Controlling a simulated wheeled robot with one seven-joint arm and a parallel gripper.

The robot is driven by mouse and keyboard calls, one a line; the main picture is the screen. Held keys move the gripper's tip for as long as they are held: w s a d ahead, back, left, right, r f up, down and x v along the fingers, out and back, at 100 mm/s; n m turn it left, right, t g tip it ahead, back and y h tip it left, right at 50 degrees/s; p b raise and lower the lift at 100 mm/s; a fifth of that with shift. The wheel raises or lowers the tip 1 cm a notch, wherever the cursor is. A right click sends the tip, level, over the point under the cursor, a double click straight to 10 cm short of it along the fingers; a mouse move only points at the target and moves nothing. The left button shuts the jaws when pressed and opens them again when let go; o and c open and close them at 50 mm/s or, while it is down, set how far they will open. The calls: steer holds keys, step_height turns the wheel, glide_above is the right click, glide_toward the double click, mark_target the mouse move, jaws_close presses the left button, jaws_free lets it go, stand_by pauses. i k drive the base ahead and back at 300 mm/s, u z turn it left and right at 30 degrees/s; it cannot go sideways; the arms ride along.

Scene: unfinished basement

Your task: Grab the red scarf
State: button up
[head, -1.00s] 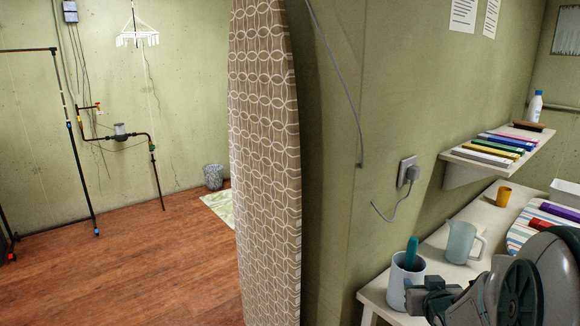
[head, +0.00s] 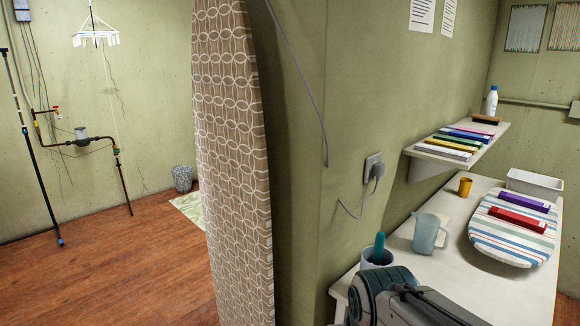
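A folded red strip (head: 518,222), which looks like the red scarf, lies on a small striped padded board (head: 500,250) on the white table at the right. A folded purple strip (head: 524,202) lies just behind it on the same board. My arm shows at the bottom, in front of the table. No gripper fingers can be made out, so whether the gripper is open or shut does not show. Nothing covers the red strip.
On the table (head: 430,277) stand a clear jug (head: 425,233), a mug (head: 376,256), a yellow cup (head: 465,187) and a white bin (head: 536,184). A shelf above (head: 425,170) holds several coloured strips.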

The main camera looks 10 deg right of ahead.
mark_target(534, 226)
steer(key=z, duration=2.1)
steer(key=k, duration=0.65)
steer(key=z, duration=0.8)
steer(key=i, duration=3.45)
steer(key=u, duration=0.9)
steer(key=i, duration=1.05)
steer(key=u, duration=1.75)
steer(key=i, duration=0.8)
steer(key=u, duration=0.5)
